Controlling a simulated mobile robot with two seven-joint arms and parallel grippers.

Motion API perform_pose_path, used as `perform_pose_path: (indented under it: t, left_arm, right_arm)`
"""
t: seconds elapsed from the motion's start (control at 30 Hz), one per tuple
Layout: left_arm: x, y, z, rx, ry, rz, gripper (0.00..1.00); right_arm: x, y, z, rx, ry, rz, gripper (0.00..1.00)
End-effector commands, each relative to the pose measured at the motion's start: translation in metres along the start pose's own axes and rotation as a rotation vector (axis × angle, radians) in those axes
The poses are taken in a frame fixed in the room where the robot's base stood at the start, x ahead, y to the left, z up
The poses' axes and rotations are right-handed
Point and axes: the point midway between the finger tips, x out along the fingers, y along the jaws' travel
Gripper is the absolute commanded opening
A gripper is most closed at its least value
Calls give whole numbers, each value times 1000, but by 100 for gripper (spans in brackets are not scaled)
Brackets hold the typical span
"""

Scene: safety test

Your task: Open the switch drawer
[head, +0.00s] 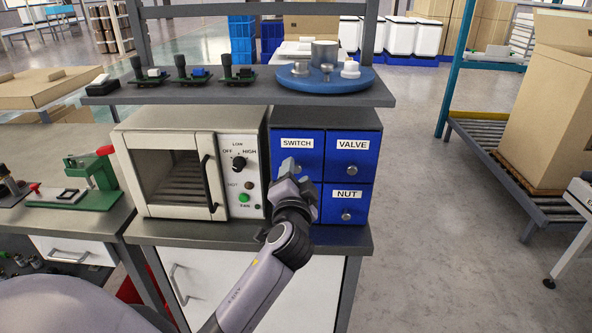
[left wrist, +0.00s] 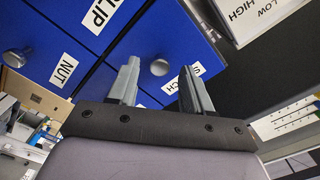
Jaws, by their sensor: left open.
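The blue switch drawer (head: 312,163) is at the upper left of the drawer cabinet and looks shut. Its white SWITCH label (head: 297,144) shows above my left gripper (head: 291,172), which hides the drawer's knob in the head view. In the left wrist view, the round metal knob (left wrist: 160,67) beside the SWITCH label (left wrist: 187,77) appears between the fingertips of my left gripper (left wrist: 159,70). The fingers are open and apart, with a visible gap on each side of the knob. My right gripper is in neither view.
The valve drawer (head: 352,160) and nut drawer (head: 347,202) are to the right. An oven (head: 175,170) with a vertical handle stands close on the left. A shelf (head: 200,94) with circuit boards and a blue round tray (head: 324,82) overhangs the cabinet.

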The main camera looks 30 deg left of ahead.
Motion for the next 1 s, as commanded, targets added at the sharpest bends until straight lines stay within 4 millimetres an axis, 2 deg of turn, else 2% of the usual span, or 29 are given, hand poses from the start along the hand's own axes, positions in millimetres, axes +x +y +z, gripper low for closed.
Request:
perform_pose_path:
  t: [0.2,0.47,0.5,0.63,0.67,1.0]
  left_arm:
    - [14,0,0,0,-1,0,50]
    - [16,0,1,0,-1,1,50]
    - [16,0,1,0,-1,1,47]
    - [16,0,1,0,-1,1,4]
    - [16,0,1,0,-1,1,0]
    - [17,5,-3,-3,0,2,0]
  right_arm:
    - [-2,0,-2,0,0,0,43]
    - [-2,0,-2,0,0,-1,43]
    - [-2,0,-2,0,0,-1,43]
    - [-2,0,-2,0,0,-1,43]
    - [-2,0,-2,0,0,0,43]
    - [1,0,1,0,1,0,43]
